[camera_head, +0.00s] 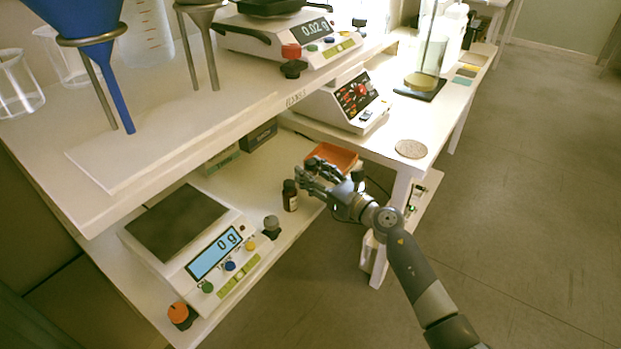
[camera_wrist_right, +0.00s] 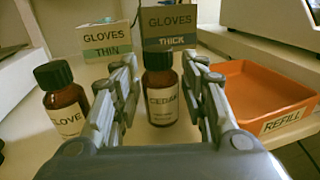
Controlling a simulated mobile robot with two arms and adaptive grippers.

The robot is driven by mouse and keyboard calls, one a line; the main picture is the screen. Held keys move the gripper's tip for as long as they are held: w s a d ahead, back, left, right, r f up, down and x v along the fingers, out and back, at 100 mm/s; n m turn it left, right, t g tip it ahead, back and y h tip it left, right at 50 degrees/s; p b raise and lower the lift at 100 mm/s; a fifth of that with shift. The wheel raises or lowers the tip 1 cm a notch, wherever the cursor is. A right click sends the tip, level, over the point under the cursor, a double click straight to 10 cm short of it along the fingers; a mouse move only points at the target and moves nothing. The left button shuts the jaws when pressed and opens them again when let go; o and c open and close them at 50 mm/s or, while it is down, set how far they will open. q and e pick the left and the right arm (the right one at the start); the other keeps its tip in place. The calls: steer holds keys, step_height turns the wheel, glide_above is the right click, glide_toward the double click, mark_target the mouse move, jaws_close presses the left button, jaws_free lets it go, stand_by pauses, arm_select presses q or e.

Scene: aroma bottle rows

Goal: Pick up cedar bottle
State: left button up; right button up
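The cedar bottle (camera_wrist_right: 162,98) is dark brown with a black cap and a white label, upright in the right wrist view. It stands between the fingers of my open right gripper (camera_wrist_right: 160,75), with narrow gaps on both sides. In the head view my right gripper (camera_head: 308,174) reaches over the lower shelf, and I cannot make out the cedar bottle behind it. A similar bottle labelled CLOVE (camera_wrist_right: 66,108) stands left of the gripper; it also shows in the head view (camera_head: 290,198). My left gripper is not in view.
An orange REFILL tray (camera_wrist_right: 255,92) lies right of the fingers. Boxes of thin gloves (camera_wrist_right: 106,40) and thick gloves (camera_wrist_right: 168,28) stand behind. A scale (camera_head: 190,245) reading 0 g occupies the lower shelf's left. The upper shelf (camera_head: 150,150) overhangs the back.

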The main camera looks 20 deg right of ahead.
steer(key=shift+w+a, duration=0.2)
steer(key=shift+w, duration=0.2)
steer(key=c, duration=0.8)
steer(key=shift+c, duration=0.2)
steer(key=shift+r, duration=0.15)
